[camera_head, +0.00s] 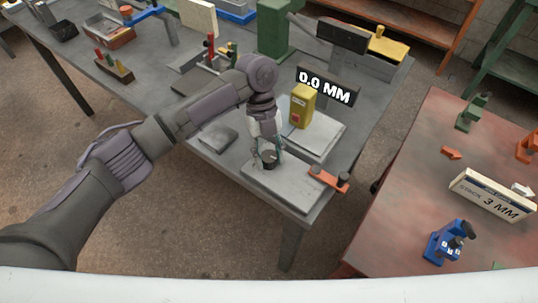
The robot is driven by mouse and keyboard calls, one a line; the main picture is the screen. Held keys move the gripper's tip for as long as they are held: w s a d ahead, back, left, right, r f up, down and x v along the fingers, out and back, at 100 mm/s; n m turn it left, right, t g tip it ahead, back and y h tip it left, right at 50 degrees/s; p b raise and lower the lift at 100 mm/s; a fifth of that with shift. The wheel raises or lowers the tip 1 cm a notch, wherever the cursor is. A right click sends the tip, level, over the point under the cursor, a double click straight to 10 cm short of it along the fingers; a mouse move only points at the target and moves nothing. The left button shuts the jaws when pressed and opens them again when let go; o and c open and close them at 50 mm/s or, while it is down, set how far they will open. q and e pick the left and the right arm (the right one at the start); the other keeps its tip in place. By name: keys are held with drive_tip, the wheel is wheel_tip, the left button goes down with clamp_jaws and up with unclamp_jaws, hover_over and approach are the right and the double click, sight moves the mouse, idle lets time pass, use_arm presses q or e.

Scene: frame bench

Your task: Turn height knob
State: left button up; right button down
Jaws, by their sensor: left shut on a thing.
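A dark round knob (268,158) stands on a light grey plate (285,188) near the front corner of the grey bench. My left gripper (267,160) points down over this plate and is shut on the dark knob; its fingers partly hide the knob. Just behind, a yellow block (302,105) stands on another grey plate (325,138). A dark display (327,86) beside it reads "0.0 MM". My right gripper is not in view.
An orange bar with dark knobs (328,178) lies at the plate's right edge. A red table (400,215) on the right holds a "STACK 3 MM" sign (493,194) and a blue device (448,242). Tools and a green machine (278,30) occupy the bench's back.

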use_arm(q)
drive_tip(key=o, duration=1.1)
drive_tip(key=shift+o, duration=0.2)
drive_tip(key=v, duration=1.2)
drive_tip(key=shift+s, duration=0.1)
